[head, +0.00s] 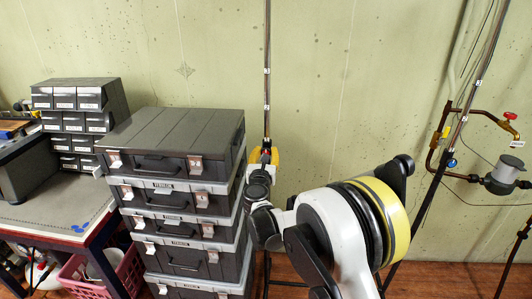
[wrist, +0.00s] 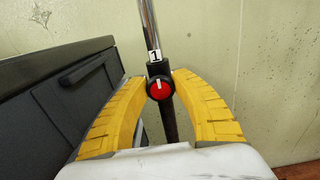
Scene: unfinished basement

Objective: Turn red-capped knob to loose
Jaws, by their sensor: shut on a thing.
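The red-capped knob (wrist: 159,90) is a black round knob with a red face and a short white line pointing up. It sits on an upright pole (wrist: 151,35), just under a tag marked 1. My gripper (wrist: 159,80) has its yellow fingers on either side of the knob, shut on it. In the head view my gripper (head: 263,156) is at the pole (head: 267,50), just right of the stacked cases. The knob is too small and too covered there to make out clearly.
Stacked dark cases (head: 176,132) stand close left of the gripper, also in the wrist view (wrist: 70,95). A table with drawers (head: 78,98) is farther left. Pipes with a red valve handle (head: 510,116) and a meter (head: 503,174) are at the right. The wall is close behind the pole.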

